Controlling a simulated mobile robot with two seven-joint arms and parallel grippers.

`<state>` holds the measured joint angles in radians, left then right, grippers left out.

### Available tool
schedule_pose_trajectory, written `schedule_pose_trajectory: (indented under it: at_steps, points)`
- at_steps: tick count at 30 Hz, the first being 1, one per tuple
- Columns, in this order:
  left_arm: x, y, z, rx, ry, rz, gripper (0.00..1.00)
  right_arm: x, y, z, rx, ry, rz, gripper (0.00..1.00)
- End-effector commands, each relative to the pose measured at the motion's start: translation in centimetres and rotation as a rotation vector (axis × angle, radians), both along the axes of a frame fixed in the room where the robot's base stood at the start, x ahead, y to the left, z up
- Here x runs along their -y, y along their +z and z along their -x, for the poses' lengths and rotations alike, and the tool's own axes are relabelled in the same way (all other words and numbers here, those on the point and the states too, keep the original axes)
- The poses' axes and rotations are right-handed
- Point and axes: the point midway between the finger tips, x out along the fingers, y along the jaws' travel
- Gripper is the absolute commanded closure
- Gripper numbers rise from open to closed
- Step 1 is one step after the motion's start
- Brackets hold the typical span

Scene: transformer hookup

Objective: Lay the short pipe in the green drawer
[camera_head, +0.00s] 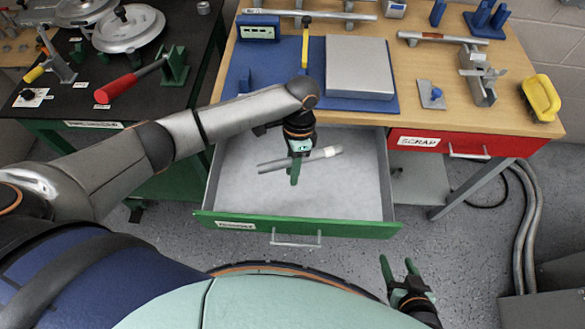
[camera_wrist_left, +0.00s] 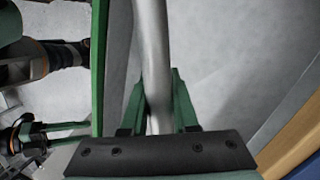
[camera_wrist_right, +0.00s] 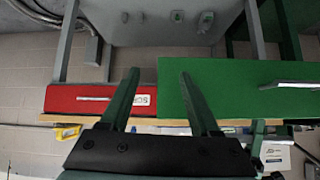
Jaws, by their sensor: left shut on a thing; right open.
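The pipe also shows between the fingers in the left wrist view (camera_wrist_left: 152,60). I cannot tell whether the pipe touches the drawer floor. The drawer is pulled out and its pale floor looks otherwise empty. My right gripper (camera_head: 400,270) is open and empty, in front of the drawer at the lower right.
A shut red drawer labelled SCRAP (camera_head: 440,142) is right of the green one. On the bench above stand a grey block on a blue mat (camera_head: 405,105), a yellow-handled tool (camera_head: 540,97) and another pipe (camera_head: 445,37). A dark bench (camera_head: 60,118) with pot-like lids is at the left.

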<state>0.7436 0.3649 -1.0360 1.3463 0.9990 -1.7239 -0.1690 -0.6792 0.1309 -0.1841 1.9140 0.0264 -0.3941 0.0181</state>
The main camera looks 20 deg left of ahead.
Motion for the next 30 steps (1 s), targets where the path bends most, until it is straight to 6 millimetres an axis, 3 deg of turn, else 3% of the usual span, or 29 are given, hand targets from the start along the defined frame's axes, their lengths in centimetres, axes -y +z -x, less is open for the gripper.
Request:
schedule_pose_trajectory:
  at_steps: [2, 30]
  points:
    - [0.1, 0.1, -0.1, -0.009, 0.005, 0.007, 1.00, 0.0, -0.1, 0.0, 0.001, 0.000, 0.000, 0.37]
    - [0.1, -9.4, -0.1, -0.006, 0.005, 0.008, 1.00, 0.0, -5.7, 0.0, 0.001, 0.001, 0.001, 0.37]
